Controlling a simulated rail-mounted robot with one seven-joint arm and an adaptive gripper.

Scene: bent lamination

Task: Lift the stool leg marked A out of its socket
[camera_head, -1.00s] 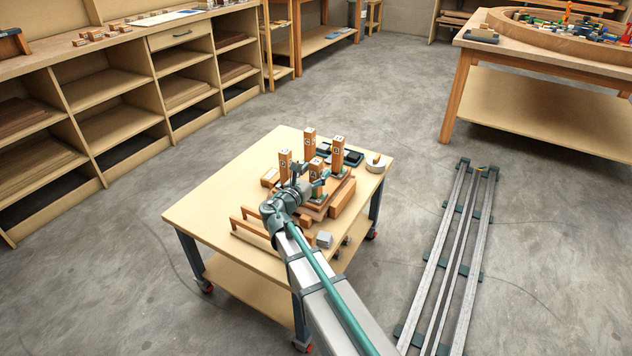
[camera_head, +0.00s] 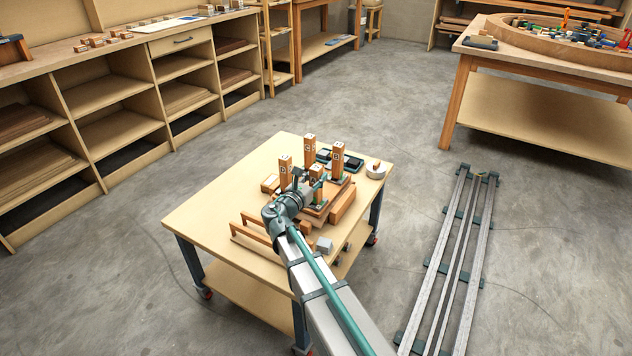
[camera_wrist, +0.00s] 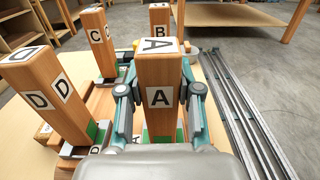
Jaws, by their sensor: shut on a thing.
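The stool leg marked A (camera_wrist: 161,72) is an upright square wooden post with an "A" label on its top and side. In the wrist view it stands between the two teal fingers of my gripper (camera_wrist: 160,100), which is shut on it from both sides. In the head view, leg A (camera_head: 316,171) is the nearest post, partly hidden by my gripper (camera_head: 312,188). Its lower end and socket are mostly hidden, so I cannot tell how deep it sits. Legs D (camera_wrist: 45,95), C (camera_wrist: 98,42) and B (camera_wrist: 159,20) stand around it.
The posts stand on a wooden base on a wheeled table (camera_head: 215,205). A wooden block (camera_head: 343,202) lies right of the base, and a round pale item (camera_head: 376,169) sits near the right corner. Low wooden frames (camera_head: 252,232) are at the front left. Floor rails (camera_head: 455,260) run right.

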